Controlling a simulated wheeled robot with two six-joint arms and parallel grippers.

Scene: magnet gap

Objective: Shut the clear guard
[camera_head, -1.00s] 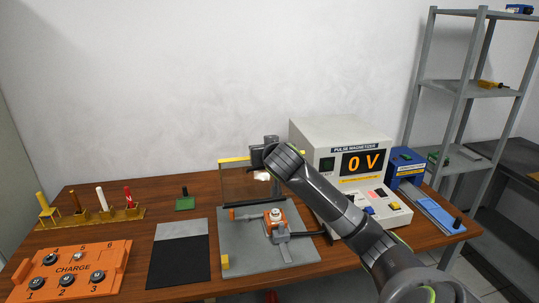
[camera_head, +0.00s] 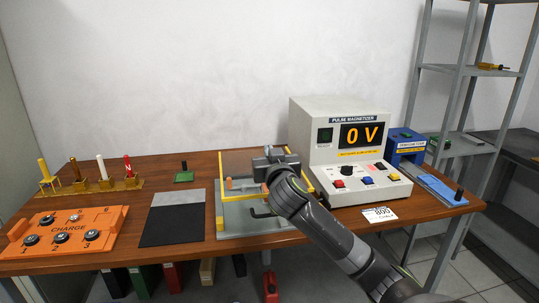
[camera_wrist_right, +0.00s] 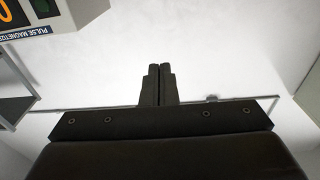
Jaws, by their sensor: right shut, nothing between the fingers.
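The clear guard (camera_head: 239,165), a see-through panel with yellow edges, is tilted forward over the fixture on the grey base plate (camera_head: 232,214). I cannot tell if its front edge touches the small yellow post (camera_head: 220,225) at the plate's front left. Orange parts of the fixture (camera_head: 240,184) show through and below the panel. My right gripper (camera_head: 272,158) is over the guard's back right part, hiding some of it; contact is not clear. In the right wrist view its fingers (camera_wrist_right: 157,85) are shut and empty. My left gripper is out of view.
The pulse magnetizer (camera_head: 340,130), reading 0 V, stands just right of the guard. A dark and grey mat (camera_head: 173,225), an orange charge block (camera_head: 65,235) and a rack of coloured pegs (camera_head: 100,185) are on the left. A shelf (camera_head: 455,100) stands behind right.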

